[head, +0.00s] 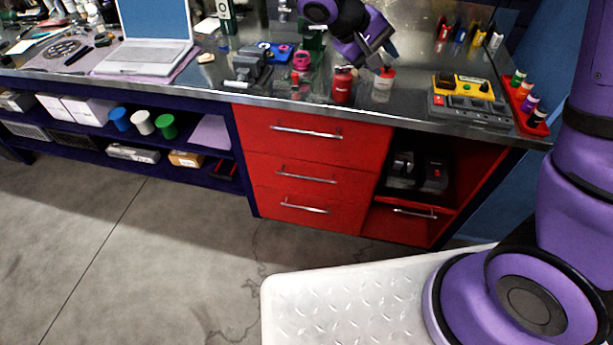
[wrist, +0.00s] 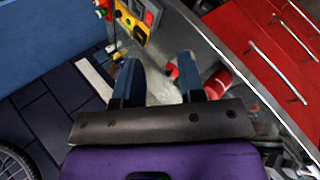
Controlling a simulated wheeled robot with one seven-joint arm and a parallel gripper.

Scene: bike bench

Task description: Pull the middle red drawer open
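The middle red drawer (head: 265,172) is in the head view, in the red cabinet under the bench, with a horizontal silver handle (head: 306,175). It looks shut, its front flush with the top drawer (head: 256,128) and bottom drawer (head: 268,203). The red drawer fronts and silver handles also show at the upper right of the wrist view, where the middle drawer is (wrist: 260,28). My gripper (head: 378,64) is above the bench top, higher than the drawers and to their right. In the wrist view its two fingers (wrist: 159,72) are apart, with nothing held between them.
The floor (head: 190,225) before the drawers is clear.

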